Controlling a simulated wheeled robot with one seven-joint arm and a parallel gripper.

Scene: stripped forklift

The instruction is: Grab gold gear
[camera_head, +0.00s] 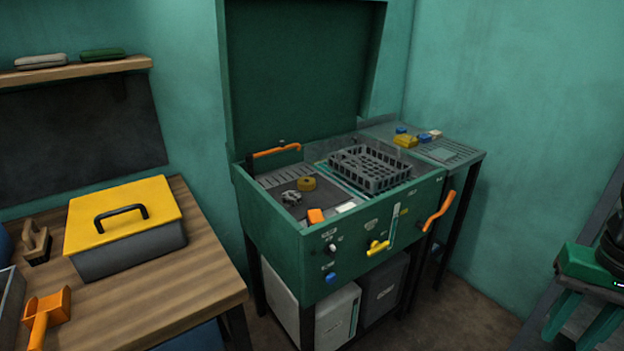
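A small round gold piece (306,184), which looks like the gold gear, lies in the left part of the open green washer-like cabinet (270,221). Its teeth are too small to make out. A grey gear-like part (291,197) lies just left of and in front of it.
The cabinet's lid (300,75) stands raised behind. A dark basket (370,168) fills its right part. Orange handles and a yellow valve (377,247) stick out. A wooden bench (170,300) with a yellow-lidded toolbox (125,225) stands left. Floor shows at lower right.

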